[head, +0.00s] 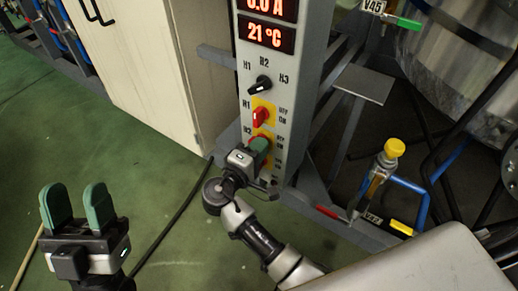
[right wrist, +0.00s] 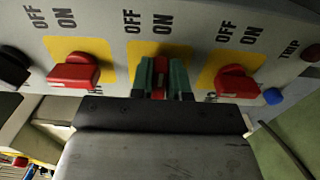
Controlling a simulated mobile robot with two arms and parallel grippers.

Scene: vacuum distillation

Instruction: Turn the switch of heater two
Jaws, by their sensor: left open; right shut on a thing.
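The grey control panel (head: 253,184) stands in the middle of the head view, with rotary switches in a column. The heater two switch, labelled H2, is a red handle on a yellow plate; it shows between my fingers in the right wrist view (right wrist: 160,66). My right gripper (head: 260,146) is at this switch and shut on it, one green finger on each side (right wrist: 165,80). In the head view the gripper hides most of the switch. The handle lies in line with the fingers; I cannot tell its setting. My left gripper (head: 75,206) is open and empty, low at the left.
The red H1 switch (head: 261,117) and a black selector knob (head: 262,85) sit above. Another red switch (right wrist: 237,82) and a blue button (right wrist: 273,96) lie beyond in the right wrist view. A cream cabinet (head: 140,60) stands left; pipes and valves fill the right.

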